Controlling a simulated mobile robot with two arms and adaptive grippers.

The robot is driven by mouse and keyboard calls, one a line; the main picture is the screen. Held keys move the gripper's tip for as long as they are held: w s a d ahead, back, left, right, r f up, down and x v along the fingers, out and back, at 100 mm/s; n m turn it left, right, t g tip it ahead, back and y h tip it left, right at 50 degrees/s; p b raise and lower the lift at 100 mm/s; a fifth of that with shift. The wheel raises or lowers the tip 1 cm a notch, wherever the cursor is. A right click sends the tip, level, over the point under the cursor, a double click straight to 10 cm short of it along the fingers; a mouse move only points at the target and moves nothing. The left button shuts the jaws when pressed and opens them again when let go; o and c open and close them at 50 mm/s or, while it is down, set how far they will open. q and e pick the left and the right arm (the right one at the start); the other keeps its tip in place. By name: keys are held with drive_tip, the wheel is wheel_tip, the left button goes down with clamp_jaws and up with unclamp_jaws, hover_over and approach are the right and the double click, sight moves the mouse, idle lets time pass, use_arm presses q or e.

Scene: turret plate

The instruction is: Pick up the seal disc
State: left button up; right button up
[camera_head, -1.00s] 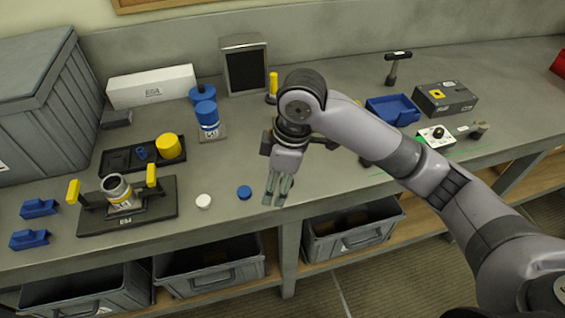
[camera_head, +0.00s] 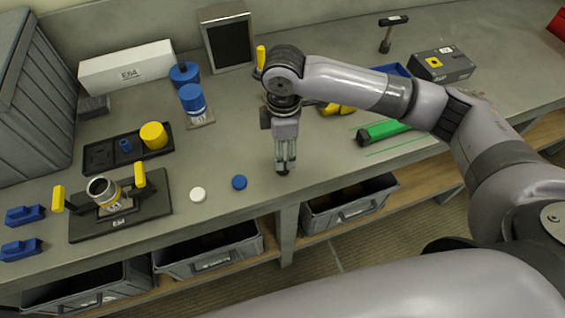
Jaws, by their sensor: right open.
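Two small round pieces lie near the bench's front edge: a white disc (camera_head: 198,194) and a blue disc (camera_head: 239,182). The frames do not label either as the seal disc. My right gripper (camera_head: 285,165) points down at the bench, to the right of the blue disc and apart from it. Its fingers are open, with a narrow gap between them. A small dark shape (camera_head: 283,173) shows at the fingertips; I cannot tell whether it is a separate piece or part of the fingers. My left gripper is not in view.
A black fixture (camera_head: 150,203) with yellow handles holds a metal cup (camera_head: 103,190). Behind it are a black tray (camera_head: 98,156), a yellow cap (camera_head: 153,135) and a blue-capped jar (camera_head: 193,101). A green-handled tool (camera_head: 383,131) lies to the right. Grey bins (camera_head: 208,256) sit below the bench.

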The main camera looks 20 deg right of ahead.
drive_tip(key=shift+f, duration=0.5)
drive_tip(key=shift+s+f+p, duration=0.1)
drive_tip(key=shift+f+p, duration=0.25)
drive_tip(key=shift+f, duration=0.05)
wheel_tip(320, 180, down, 4)
drive_tip(key=shift+a+r+p, duration=0.1)
drive_tip(key=shift+r+p, duration=0.1)
drive_tip(key=shift+p, duration=0.45)
drive_tip(key=shift+f, duration=0.4)
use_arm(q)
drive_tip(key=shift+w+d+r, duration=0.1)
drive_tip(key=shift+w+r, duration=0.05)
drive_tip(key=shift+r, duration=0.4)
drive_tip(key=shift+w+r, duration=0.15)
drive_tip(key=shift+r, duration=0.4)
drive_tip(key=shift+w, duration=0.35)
use_arm(e)
drive_tip(key=c, duration=0.9)
